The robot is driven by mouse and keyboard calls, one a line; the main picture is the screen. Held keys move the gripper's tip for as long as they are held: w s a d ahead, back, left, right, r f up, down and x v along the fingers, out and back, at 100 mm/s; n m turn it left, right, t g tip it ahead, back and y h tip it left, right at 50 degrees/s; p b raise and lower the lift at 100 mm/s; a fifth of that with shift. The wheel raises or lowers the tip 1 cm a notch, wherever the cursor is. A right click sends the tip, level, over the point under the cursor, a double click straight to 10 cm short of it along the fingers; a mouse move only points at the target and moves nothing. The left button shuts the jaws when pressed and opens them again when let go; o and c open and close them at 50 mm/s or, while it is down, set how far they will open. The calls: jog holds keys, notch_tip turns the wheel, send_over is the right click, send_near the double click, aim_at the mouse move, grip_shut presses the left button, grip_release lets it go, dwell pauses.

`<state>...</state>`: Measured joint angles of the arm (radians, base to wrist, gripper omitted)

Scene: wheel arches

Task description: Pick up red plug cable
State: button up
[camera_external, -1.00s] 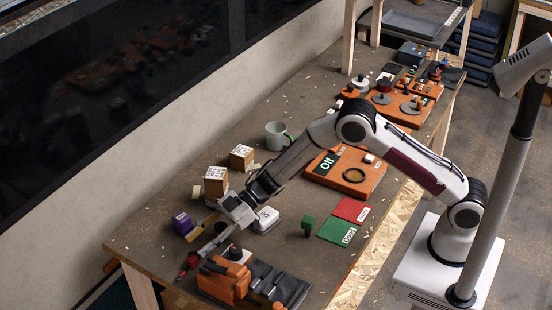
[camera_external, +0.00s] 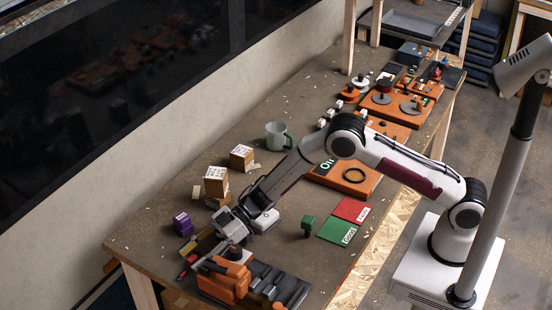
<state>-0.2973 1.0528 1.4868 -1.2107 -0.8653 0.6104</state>
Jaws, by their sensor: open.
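A small red plug (camera_external: 190,260) lies near the front left edge of the table, and a dark thin piece, likely its cable, runs beside it towards my gripper. My gripper (camera_external: 229,232) is low over the table, up and right of the red plug and apart from it. It is open, and I see nothing held in it. Its fingertips are small and partly lost against the orange and black items below.
An orange tool block (camera_external: 228,281) and a black tray (camera_external: 285,286) stand close below my gripper. A purple box (camera_external: 182,224) and brown boxes (camera_external: 216,181) stand to its left and above. Green (camera_external: 338,231) and red (camera_external: 351,209) mats lie to the right.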

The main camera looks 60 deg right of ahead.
dwell(0.5)
grip_shut()
notch_tip(320, 180, up, 10)
dwell(0.9)
